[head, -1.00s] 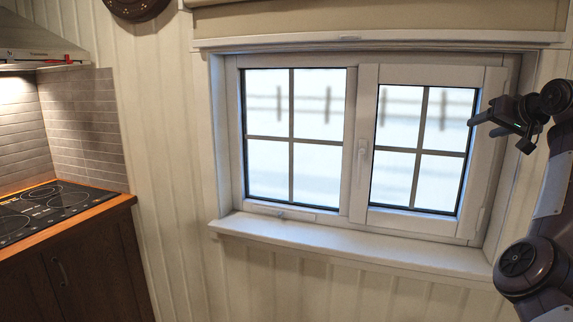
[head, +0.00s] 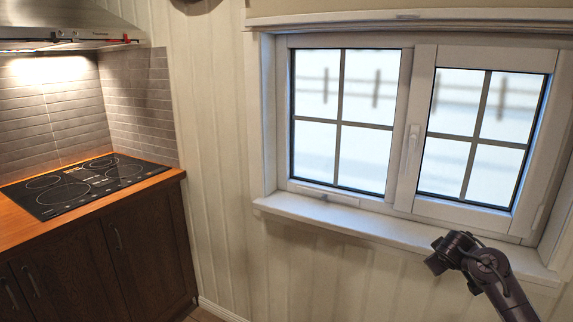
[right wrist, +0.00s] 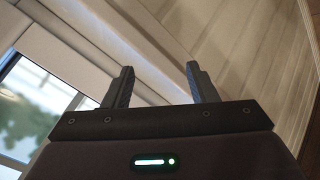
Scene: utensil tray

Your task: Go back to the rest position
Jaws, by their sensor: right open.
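My right gripper (right wrist: 160,67) shows in the right wrist view with its two dark fingers apart and nothing between them. In the head view my right arm comes in from the lower right. Its visible end is in front of the window sill, and I cannot make out the fingers there. My left gripper is in neither view now. No utensil or tray shows in these frames.
A white-framed window (head: 409,160) with a sill (head: 350,220) is on the panelled wall (head: 220,150). At left are a dark wooden counter (head: 100,250), a black cooktop (head: 85,183) and a range hood (head: 65,38). The space before the bare wall looks clear.

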